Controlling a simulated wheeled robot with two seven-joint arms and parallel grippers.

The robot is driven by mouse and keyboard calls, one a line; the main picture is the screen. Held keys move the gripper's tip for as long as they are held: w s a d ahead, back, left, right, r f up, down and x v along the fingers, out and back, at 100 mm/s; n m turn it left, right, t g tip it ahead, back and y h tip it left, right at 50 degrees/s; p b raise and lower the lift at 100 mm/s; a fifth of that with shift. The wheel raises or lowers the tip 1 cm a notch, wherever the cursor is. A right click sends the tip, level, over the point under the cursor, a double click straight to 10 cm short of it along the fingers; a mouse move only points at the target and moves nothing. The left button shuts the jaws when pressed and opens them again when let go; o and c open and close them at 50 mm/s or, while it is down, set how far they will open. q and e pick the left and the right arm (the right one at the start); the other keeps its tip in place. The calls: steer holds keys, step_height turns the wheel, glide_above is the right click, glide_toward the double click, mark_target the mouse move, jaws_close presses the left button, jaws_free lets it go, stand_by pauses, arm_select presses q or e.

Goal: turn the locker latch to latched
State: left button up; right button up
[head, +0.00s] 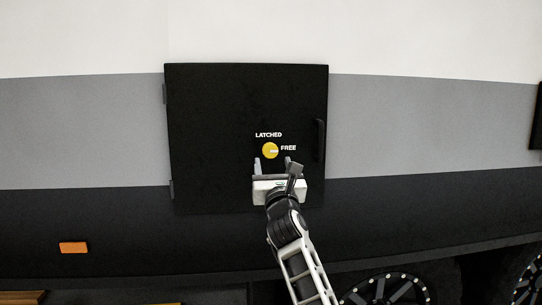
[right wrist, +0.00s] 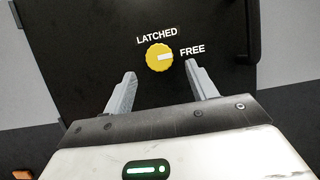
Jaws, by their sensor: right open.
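The locker latch is a round yellow knob (head: 270,150) on a black locker door (head: 215,120), and it also shows in the right wrist view (right wrist: 159,57). Its white mark points right, toward the word FREE (right wrist: 192,51). The word LATCHED (right wrist: 157,37) stands above the knob. My right gripper (head: 272,162) is open and empty just below the knob in the head view. In the right wrist view its two fingers (right wrist: 160,82) stand apart, with the knob beyond and between their tips. The fingers do not appear to touch the knob. My left gripper is not in view.
A black handle (head: 319,140) is on the door's right side, with hinges on its left edge. Grey and black side panels surround the door. An orange marker (head: 73,248) is at lower left. A wheel (head: 385,290) is below right.

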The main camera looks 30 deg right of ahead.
mark_target(271, 153)
steer(key=x, duration=0.5)
steer(key=c, duration=1)
